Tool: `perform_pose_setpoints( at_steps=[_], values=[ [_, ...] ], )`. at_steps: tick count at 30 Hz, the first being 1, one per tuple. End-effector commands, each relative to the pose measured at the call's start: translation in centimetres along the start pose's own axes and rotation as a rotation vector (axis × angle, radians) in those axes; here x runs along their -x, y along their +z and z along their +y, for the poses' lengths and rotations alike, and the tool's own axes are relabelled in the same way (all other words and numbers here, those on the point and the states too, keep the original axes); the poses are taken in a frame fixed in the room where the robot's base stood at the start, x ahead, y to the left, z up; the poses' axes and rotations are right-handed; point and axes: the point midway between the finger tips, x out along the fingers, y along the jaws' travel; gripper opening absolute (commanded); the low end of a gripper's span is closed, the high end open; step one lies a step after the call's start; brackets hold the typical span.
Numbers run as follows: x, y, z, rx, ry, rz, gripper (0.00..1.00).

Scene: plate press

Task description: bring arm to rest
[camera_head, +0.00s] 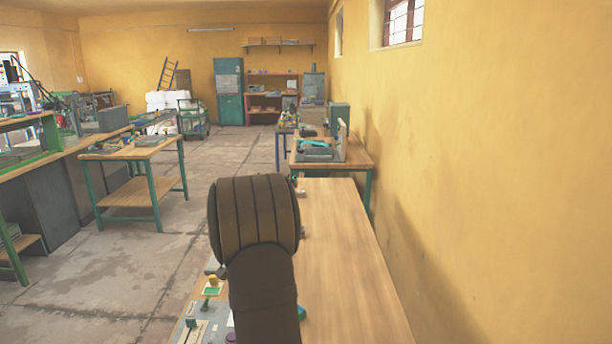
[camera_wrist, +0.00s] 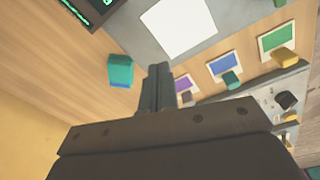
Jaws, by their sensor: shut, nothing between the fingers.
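My gripper (camera_wrist: 158,72) shows in the wrist view with its two dark fingers together and nothing between them. It is above the wooden bench (camera_wrist: 55,45), which also shows in the head view (camera_head: 345,265). In the head view my dark arm stands upright in front of the bench and hides the gripper. A teal block (camera_wrist: 120,70) lies on the bench to the left of the fingers, apart from them. A white sheet (camera_wrist: 178,26) lies on a grey plate beyond the fingertips.
Purple (camera_wrist: 184,84), blue (camera_wrist: 224,66) and green (camera_wrist: 278,39) squares lie to the right of the fingers. A dark device with a green display (camera_wrist: 94,8) is at upper left. The yellow wall (camera_head: 500,180) runs along the bench's right side. The bench's right part is bare.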

Motion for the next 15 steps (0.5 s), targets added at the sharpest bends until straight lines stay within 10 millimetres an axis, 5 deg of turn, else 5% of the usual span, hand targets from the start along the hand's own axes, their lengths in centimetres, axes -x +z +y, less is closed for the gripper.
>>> perform_pose_setpoints(
  at_steps=[4, 15],
  values=[
    [-0.2, -2.1, -0.1, -0.051, -0.07, -0.06, 0.0],
    [2.6, -0.2, -7.3, 0.1, -0.13, -0.063, 0.0]
  ],
)
